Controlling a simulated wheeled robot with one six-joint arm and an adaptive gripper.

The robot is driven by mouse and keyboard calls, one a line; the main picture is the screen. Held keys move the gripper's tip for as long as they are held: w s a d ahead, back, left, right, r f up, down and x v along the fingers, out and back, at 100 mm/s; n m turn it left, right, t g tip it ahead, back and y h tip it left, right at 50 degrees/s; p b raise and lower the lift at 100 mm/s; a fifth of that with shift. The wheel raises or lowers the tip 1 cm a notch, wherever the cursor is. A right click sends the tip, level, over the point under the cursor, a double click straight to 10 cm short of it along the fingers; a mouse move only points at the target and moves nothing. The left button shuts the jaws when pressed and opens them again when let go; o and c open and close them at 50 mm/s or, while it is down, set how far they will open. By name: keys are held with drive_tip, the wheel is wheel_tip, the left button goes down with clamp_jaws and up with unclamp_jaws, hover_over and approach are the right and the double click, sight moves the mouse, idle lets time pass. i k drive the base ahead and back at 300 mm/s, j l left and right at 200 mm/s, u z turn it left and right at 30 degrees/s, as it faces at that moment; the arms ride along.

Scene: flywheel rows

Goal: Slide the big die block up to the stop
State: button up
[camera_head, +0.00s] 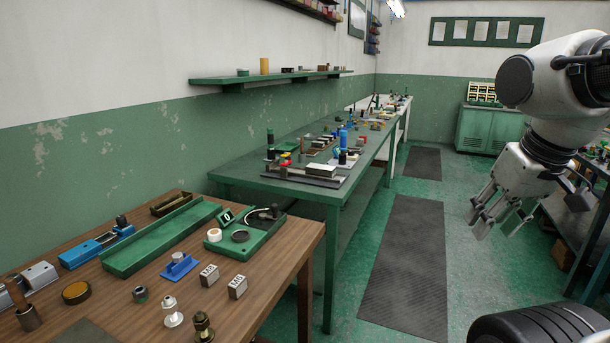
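My gripper (497,213) hangs in the air at the right, over the aisle floor and away from both benches. Its fingers are spread and nothing shows between them. A pale rectangular block (322,170) sits on a dark flat plate near the front end of the green bench (240,178); it may be the big die block, but I cannot tell for sure. Two smaller grey blocks with dark lettering, one block (209,275) and another block (237,287), stand on the near wooden bench. I cannot make out the stop clearly at this distance.
The wooden bench (268,262) also carries a long green tray (160,240), a blue vise-like device (97,247) and several small metal parts. A wall shelf (215,80) hangs above. Dark mats (405,270) line the clear aisle. Another bench with items stands at the right edge.

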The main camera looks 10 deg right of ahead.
sight(311, 169)
drive_tip(key=u, duration=0.45)
drive_tip(key=i+l+u, duration=0.3)
drive_tip(key=l+u, duration=0.15)
drive_tip(key=l, duration=0.2)
drive_tip(key=i+l+u, duration=0.2)
drive_tip(key=l, duration=0.2)
drive_tip(key=i+l, duration=0.15)
drive_tip(key=l, duration=0.35)
drive_tip(key=i+l+u, duration=0.1)
drive_tip(key=l, duration=0.45)
drive_tip(key=i+l, duration=0.15)
drive_tip(key=l, duration=0.35)
drive_tip(key=i+l+u, duration=0.1)
drive_tip(key=l, duration=0.45)
drive_tip(key=i+l, duration=0.1)
drive_tip(key=l, duration=0.4)
drive_tip(key=i+l+u, duration=0.1)
drive_tip(key=l, duration=0.45)
